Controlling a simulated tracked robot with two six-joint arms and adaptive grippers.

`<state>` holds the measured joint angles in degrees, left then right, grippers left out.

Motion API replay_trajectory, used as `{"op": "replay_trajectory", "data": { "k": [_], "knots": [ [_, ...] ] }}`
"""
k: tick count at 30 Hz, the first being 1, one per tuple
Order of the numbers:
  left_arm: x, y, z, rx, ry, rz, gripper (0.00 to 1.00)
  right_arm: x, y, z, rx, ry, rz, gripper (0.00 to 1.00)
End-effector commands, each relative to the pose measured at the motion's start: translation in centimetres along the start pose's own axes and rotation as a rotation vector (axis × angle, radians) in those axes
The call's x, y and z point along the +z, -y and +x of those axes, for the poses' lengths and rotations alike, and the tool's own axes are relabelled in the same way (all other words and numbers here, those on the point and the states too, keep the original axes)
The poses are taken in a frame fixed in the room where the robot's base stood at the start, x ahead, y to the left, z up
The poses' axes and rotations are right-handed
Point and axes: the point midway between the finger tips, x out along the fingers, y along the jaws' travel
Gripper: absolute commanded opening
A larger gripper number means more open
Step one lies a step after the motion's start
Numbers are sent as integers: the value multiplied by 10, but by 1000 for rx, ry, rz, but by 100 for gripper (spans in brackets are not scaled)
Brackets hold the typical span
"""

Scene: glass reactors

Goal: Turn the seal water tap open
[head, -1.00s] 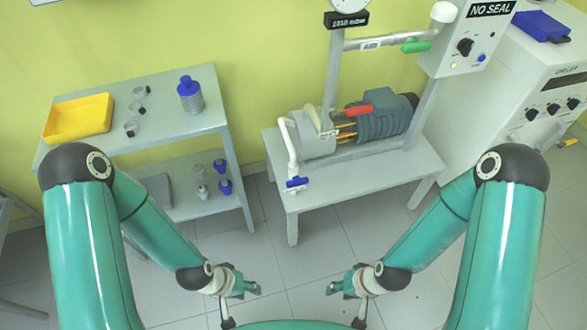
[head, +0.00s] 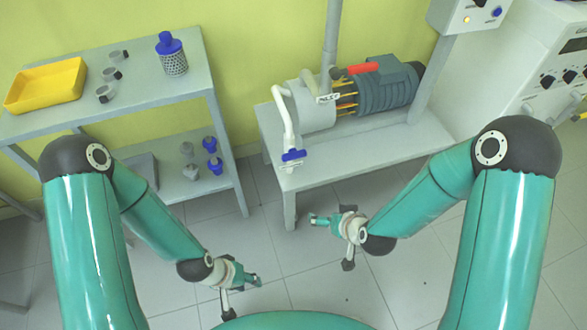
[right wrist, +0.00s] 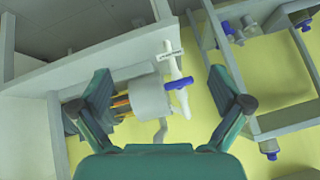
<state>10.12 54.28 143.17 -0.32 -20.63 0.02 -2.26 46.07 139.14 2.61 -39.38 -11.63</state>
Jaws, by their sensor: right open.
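The tap (head: 293,155) has a blue handle on the lower end of a white pipe (head: 286,122), at the front left corner of the pump stand. The tap also shows in the right wrist view (right wrist: 176,84), where it lies beyond the fingers and between them. My right gripper (head: 330,243) is open and empty, in front of the stand and apart from the tap, to its lower right in the head view. The right gripper's fingers (right wrist: 160,103) are spread wide in its wrist view. My left gripper (head: 242,297) is open and empty over the floor at lower left.
A white cabinet (head: 490,75) stands at right. The floor in front is clear.

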Motion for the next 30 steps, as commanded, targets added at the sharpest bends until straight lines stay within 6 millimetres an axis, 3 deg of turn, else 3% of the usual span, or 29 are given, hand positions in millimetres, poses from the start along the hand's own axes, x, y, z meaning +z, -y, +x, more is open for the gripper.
{"op": "replay_trajectory", "data": {
  "k": [1, 6, 9, 15, 20, 30],
  "knots": [
    [0, 14, 39, 0, 0, 0, 40, -5, 1, 28, -1, -88, -53, 100],
    [-1, 31, 85, 0, 0, 0, 40, -51, 20, 46, 8, -329, -185, 100],
    [-1, 37, 101, 0, -1, 0, 40, -69, 29, 46, 14, -427, -234, 100],
    [-1, 40, 112, 0, -1, 0, 40, -89, 39, 44, 22, -514, -274, 100],
    [-1, 40, 111, 0, -1, 0, 40, -97, 41, 54, 23, -519, -276, 100],
    [-1, 43, 118, 0, -1, 0, 40, -129, 43, 114, 22, -516, -274, 100]
  ]
}}
